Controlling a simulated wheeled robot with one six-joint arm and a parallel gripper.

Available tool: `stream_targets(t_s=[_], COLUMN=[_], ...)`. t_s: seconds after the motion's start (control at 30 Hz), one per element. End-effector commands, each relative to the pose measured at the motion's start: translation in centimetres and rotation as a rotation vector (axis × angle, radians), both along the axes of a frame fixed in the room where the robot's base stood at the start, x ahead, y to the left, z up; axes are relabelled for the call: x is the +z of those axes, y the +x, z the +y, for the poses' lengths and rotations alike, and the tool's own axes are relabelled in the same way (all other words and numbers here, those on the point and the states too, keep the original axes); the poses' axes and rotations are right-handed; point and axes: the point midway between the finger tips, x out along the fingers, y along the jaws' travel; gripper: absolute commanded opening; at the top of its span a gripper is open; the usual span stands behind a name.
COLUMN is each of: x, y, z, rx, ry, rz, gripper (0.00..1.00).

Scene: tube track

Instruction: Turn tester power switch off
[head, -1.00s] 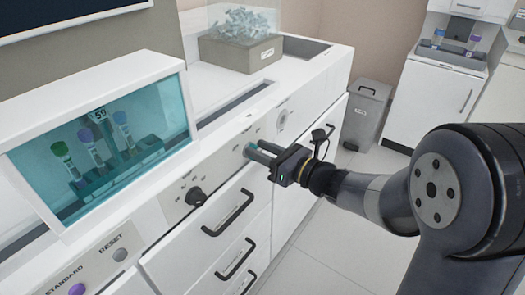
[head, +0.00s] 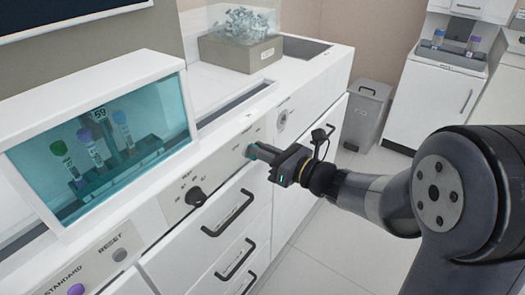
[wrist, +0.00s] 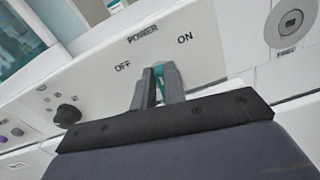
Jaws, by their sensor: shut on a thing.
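The power switch is a small teal piece (wrist: 159,74) on the white front panel, under the word POWER, with OFF on its left and ON on its right in the wrist view. My gripper (wrist: 158,80) is shut on it, one finger on each side. The fingers hide much of the switch, so its exact setting is hard to tell. In the head view my gripper (head: 254,151) reaches the panel from the right, and the switch there is mostly hidden by the fingers.
A black knob (head: 195,196) sits on the panel left of my gripper. Drawers with black handles (head: 229,213) lie below. A teal-windowed case (head: 160,112) with several tubes stands at the left. A round socket (wrist: 290,20) is right of the switch.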

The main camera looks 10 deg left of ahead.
Motion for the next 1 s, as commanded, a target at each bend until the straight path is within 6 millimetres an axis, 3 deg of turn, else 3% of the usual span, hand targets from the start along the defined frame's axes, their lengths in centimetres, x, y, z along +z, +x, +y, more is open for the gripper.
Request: stream_targets(t_s=[0.27, 1.0], x=[-0.4, -0.8], y=[-0.2, -1.1], z=[0.1, 0.5], rx=[0.001, 0.001], ry=[-0.052, -0.295], rz=[-0.132, -0.716], gripper=[0.0, 0.0])
